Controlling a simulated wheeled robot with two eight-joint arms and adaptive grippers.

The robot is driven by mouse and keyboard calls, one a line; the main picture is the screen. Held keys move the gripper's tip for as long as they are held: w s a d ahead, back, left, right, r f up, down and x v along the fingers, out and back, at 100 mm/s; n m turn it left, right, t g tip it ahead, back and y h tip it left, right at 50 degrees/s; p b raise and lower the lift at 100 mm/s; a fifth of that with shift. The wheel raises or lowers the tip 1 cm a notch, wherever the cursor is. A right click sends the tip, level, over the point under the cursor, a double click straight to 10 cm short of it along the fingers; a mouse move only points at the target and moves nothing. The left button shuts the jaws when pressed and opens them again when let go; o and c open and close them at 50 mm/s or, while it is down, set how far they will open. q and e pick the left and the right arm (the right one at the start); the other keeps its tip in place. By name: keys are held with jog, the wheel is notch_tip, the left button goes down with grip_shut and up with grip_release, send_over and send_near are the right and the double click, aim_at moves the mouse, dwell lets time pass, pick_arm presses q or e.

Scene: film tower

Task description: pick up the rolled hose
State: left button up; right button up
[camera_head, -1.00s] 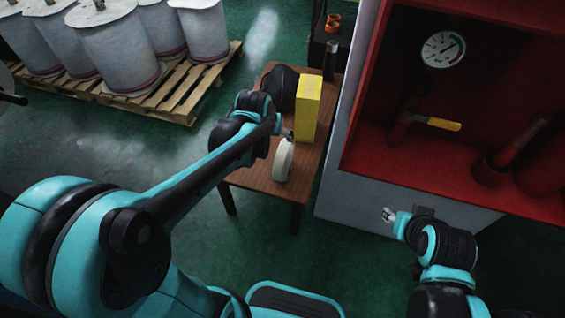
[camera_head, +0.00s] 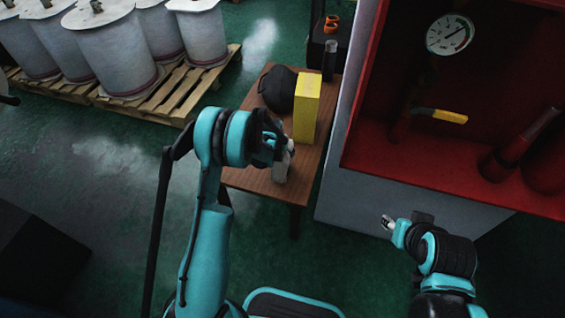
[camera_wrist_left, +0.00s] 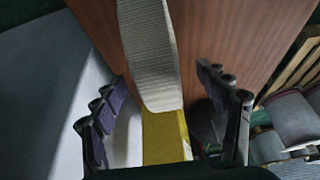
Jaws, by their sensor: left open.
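The rolled hose (camera_head: 280,170) is a pale roll standing on edge on the small wooden table (camera_head: 245,181), partly hidden by my left gripper (camera_head: 284,150) in the head view. In the left wrist view, its ribbed white edge (camera_wrist_left: 148,45) runs between the two fingers of my left gripper (camera_wrist_left: 160,80). That gripper is open, with one finger on each side and visible gaps to the hose. My right gripper (camera_head: 388,222) is in front of the red cabinet, away from the hose; its jaws are too small to read.
The red cabinet (camera_head: 415,165) rises to the right. Pallets with white drums (camera_head: 115,50) are at the back left.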

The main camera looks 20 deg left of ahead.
pick_arm(q)
jog(key=b+x, duration=0.1)
jog(key=x, duration=0.1)
jog(key=b+x, duration=0.1)
jog(key=x, duration=0.2)
jog(key=shift+w+d+r, duration=0.1)
jog(key=shift+w, duration=0.15)
jog(key=shift+r, duration=0.15)
jog(key=shift+c, duration=0.6)
grip_shut()
jog(key=shift+r, duration=0.2)
